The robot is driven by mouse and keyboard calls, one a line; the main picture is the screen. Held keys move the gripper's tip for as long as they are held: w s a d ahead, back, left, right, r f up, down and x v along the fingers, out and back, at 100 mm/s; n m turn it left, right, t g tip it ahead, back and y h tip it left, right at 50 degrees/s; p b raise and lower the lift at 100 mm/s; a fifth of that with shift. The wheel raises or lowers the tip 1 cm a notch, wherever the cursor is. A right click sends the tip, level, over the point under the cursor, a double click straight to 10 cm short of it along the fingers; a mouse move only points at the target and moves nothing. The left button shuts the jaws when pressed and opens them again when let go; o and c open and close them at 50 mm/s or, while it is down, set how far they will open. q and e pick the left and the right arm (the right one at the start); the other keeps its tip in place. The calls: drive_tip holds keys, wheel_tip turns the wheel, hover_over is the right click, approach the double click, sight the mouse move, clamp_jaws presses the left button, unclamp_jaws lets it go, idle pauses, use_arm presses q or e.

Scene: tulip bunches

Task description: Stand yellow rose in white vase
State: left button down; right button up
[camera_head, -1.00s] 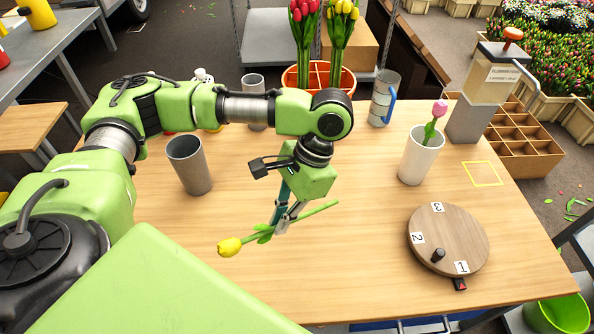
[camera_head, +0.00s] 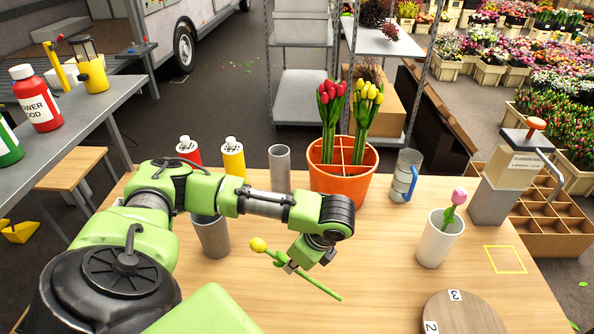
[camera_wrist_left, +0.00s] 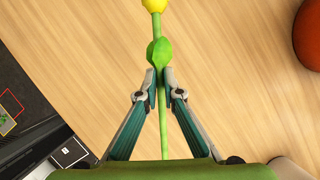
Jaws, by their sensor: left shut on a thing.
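My left gripper (camera_head: 290,265) is shut on the green stem of a yellow flower (camera_head: 259,245), holding it over the table with the bloom toward the left and the stem end toward the lower right. In the left wrist view my left gripper (camera_wrist_left: 160,95) pinches the stem just below a leaf, and the yellow bloom (camera_wrist_left: 154,5) is cut off at the top edge. The white vase (camera_head: 439,240) stands upright to the right of the gripper, with a pink flower (camera_head: 459,196) in it. My right gripper is not in view.
An orange pot (camera_head: 341,180) with divided compartments holds red and yellow tulips behind the arm. A blue-handled mug (camera_head: 405,176), grey cylinders (camera_head: 211,238) and a pump dispenser (camera_head: 508,180) stand around. A round numbered disc (camera_head: 462,315) lies in front of the vase. Wood between gripper and vase is clear.

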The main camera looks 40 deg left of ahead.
use_arm(q)
drive_tip(key=w+a+f, duration=0.1)
drive_tip(key=f, duration=0.1)
drive_tip(key=w+a+f, duration=0.1)
drive_tip(key=w+f, duration=0.1)
drive_tip(key=w+a+f, duration=0.1)
drive_tip(key=f, duration=0.1)
drive_tip(key=shift+w+a+p, duration=0.3)
drive_tip(key=shift+w, duration=0.1)
drive_tip(key=shift+w+a+f, duration=0.1)
drive_tip(key=shift+f, duration=1.8)
drive_tip(key=c, duration=2.2)
unclamp_jaws()
